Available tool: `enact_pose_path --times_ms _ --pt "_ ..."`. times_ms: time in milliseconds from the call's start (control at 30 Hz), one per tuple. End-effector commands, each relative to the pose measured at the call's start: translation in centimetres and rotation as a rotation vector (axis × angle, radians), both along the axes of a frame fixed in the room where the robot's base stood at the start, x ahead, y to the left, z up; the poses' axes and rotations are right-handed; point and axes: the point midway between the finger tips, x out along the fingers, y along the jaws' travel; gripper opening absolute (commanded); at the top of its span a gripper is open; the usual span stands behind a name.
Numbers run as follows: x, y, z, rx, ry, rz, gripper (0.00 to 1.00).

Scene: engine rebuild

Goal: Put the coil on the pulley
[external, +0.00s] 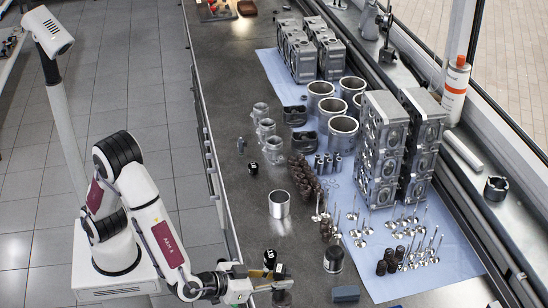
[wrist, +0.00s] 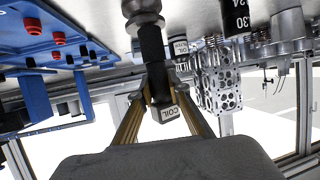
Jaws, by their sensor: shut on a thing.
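In the wrist view, the coil (wrist: 153,50) has a grey block head labelled COIL and a long black stem. My gripper (wrist: 165,108) is shut on the coil's head between its two brass-coloured fingers. The stem points toward the bench surface, and its far end is close to a ribbed silver part (wrist: 143,17); I cannot tell whether they touch or whether that part is the pulley. In the external view my gripper (external: 266,279) is low over the near end of the bench, and the coil is hard to make out there.
A black cylinder marked 30 (wrist: 235,15) and a blue rack with red parts (wrist: 60,38) show in the wrist view. A silver cylinder (external: 333,260) and a blue-grey block (external: 346,294) stand right of my gripper. Pistons, valves and engine blocks (external: 380,150) crowd the blue mat.

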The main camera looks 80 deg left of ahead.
Motion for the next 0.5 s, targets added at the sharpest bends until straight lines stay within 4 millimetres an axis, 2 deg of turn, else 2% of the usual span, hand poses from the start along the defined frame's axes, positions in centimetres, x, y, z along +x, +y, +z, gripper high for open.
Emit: enact_pose_path --times_ms 500 --pt "0.00 0.02 -0.51 0.001 -0.001 0.001 0.00"
